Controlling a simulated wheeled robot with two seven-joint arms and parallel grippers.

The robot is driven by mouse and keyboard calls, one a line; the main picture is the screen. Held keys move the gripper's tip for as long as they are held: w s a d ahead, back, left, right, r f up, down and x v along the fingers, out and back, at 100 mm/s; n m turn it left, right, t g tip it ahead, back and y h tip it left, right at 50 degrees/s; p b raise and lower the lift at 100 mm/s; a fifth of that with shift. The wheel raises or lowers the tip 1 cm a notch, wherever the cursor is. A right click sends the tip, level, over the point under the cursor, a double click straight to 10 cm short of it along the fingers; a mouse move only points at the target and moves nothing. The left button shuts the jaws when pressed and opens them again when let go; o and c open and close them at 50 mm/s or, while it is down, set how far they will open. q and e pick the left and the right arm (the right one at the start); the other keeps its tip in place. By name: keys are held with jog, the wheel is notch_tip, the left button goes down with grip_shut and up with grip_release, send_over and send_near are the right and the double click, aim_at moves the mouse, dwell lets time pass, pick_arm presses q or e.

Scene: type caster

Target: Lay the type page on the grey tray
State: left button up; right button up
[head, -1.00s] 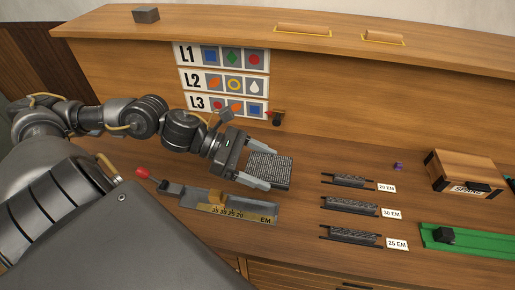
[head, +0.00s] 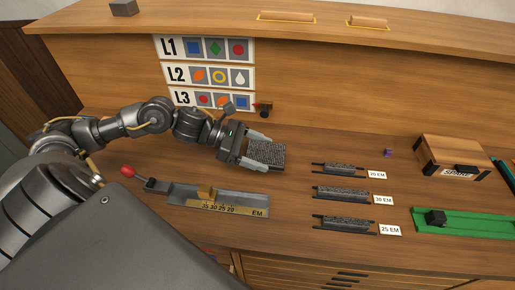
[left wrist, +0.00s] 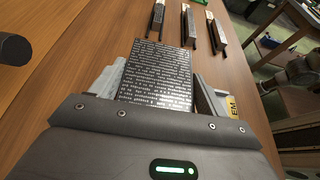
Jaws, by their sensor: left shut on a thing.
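The type page (head: 267,156), a dark grey block of small raised letters, is in my left gripper (head: 254,150). The two pale fingers lie along opposite sides of it. In the left wrist view the page (left wrist: 157,75) fills the space between the fingers, its lettered face toward the camera. It is over the bench, just behind the grey trough with the EM scale (head: 236,199); I cannot tell its height. No flat empty grey tray shows clearly, and I cannot tell whether this trough is the one meant. My right gripper is not in view.
Several dark type lines lie on racks right of the page, by the labels 20 EM (head: 377,174), 30 EM (head: 383,200) and 25 EM (head: 390,230). A green tray (head: 482,224) and a wooden box (head: 452,156) stand further right. A sign board (head: 207,74) stands behind.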

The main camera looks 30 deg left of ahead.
aim_at(259, 159)
pick_arm(q)
jog(key=shift+w, duration=0.25)
notch_tip(259, 159, down, 3)
jog(key=shift+a+r+p, duration=0.1)
jog(key=shift+p, duration=0.75)
jog(key=shift+f, duration=0.25)
jog(key=shift+f, duration=0.15)
jog(key=o, duration=2)
jog(key=shift+f, duration=0.1)
jog(key=shift+s+a, duration=0.1)
